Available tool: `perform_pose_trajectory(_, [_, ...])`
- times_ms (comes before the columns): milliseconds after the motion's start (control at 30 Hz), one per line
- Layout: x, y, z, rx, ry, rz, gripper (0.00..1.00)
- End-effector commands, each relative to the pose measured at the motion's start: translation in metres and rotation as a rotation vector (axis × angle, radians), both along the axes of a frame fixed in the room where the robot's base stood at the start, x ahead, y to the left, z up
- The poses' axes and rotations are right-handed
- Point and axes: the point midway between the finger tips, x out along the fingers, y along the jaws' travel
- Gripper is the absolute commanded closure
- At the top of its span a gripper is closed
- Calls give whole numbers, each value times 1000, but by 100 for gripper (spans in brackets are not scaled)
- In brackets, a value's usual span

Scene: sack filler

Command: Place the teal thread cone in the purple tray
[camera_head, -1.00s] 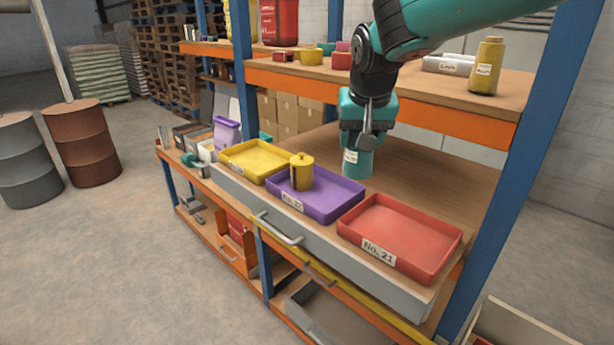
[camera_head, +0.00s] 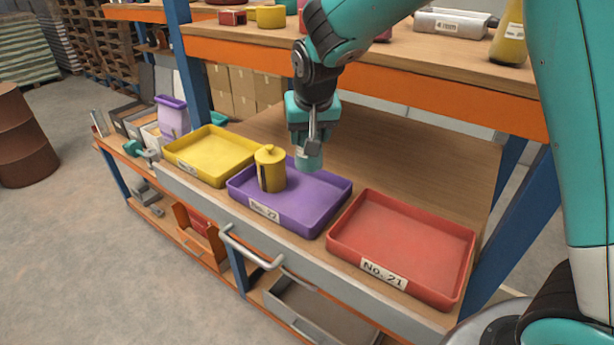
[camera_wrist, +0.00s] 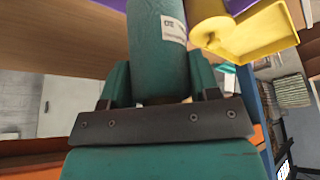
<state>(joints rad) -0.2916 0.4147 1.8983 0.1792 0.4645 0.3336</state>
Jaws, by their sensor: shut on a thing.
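My gripper (camera_head: 313,140) is shut on the teal thread cone (camera_head: 308,160), which hangs upright below it. In the wrist view the teal cone (camera_wrist: 160,50), with a white label, sits between the fingers. In the head view the cone is in front of the back part of the purple tray (camera_head: 300,222); I cannot tell how far above the tray it is. A yellow lidded canister (camera_head: 270,168) stands in the left part of the purple tray, left of the cone. The right part of the tray is empty.
A yellow tray (camera_head: 187,172) lies to the left and a red tray (camera_head: 350,253) to the right, both empty. An upper shelf edge (camera_head: 400,85) runs above the trays. A purple bin (camera_head: 172,117) stands at the far left. Bare wooden bench lies behind the trays.

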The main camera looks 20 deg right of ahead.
Motion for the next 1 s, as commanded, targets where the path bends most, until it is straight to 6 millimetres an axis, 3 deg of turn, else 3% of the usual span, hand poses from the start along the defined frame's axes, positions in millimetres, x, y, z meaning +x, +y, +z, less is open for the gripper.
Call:
perform_pose_trajectory(33, [0,0,-26,0,-1,-1,71])
perform_pose_trajectory(100, [0,-1,-42,1,-1,-2,71])
perform_pose_trajectory(433, [1,-2,-70,2,-2,-5,70])
perform_pose_trajectory(633, [0,-3,-103,1,-2,-5,71])
perform_pose_trajectory(1000, [0,-2,-106,1,-3,-5,70])
